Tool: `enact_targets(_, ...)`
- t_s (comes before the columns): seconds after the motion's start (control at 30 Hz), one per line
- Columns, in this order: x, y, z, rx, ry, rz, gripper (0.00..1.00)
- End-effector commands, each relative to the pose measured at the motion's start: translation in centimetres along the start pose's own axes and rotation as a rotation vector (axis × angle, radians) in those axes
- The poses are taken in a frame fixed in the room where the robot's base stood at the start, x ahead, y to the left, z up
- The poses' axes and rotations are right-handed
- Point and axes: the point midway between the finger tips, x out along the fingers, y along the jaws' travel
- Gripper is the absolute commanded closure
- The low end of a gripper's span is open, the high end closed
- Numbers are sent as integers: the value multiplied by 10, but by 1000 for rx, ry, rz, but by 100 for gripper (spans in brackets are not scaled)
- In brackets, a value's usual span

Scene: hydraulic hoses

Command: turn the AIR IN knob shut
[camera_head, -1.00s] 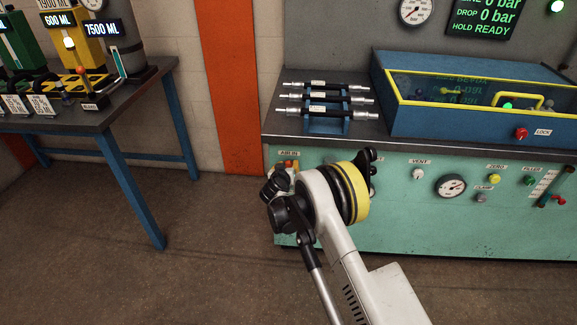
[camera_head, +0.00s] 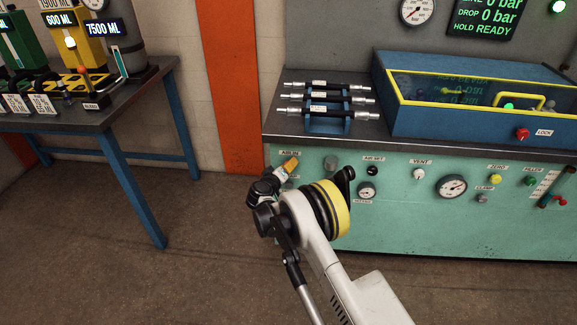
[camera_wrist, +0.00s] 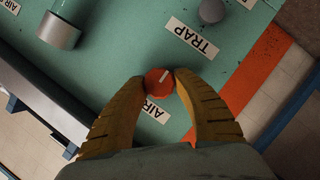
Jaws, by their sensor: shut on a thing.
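In the head view my gripper (camera_head: 290,164) is at the panel just under the AIR IN label (camera_head: 290,154), and the knob is hidden there.
On the green panel to the right are a black AIR SET knob (camera_head: 372,171), a gauge (camera_head: 367,190) and a VENT knob (camera_head: 418,174). Hoses lie on a blue rack (camera_head: 327,125) above.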

Motion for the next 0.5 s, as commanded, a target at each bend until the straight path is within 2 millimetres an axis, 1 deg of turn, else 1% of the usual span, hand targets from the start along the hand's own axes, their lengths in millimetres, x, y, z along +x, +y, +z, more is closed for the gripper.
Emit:
enact_targets(0.4,1,1,0,-7,0,4,95)
enact_targets(0.43,1,1,0,-7,0,4,62)
enact_targets(0.47,0,1,0,-7,0,4,53)
enact_targets(0.5,0,1,0,-7,0,4,42)
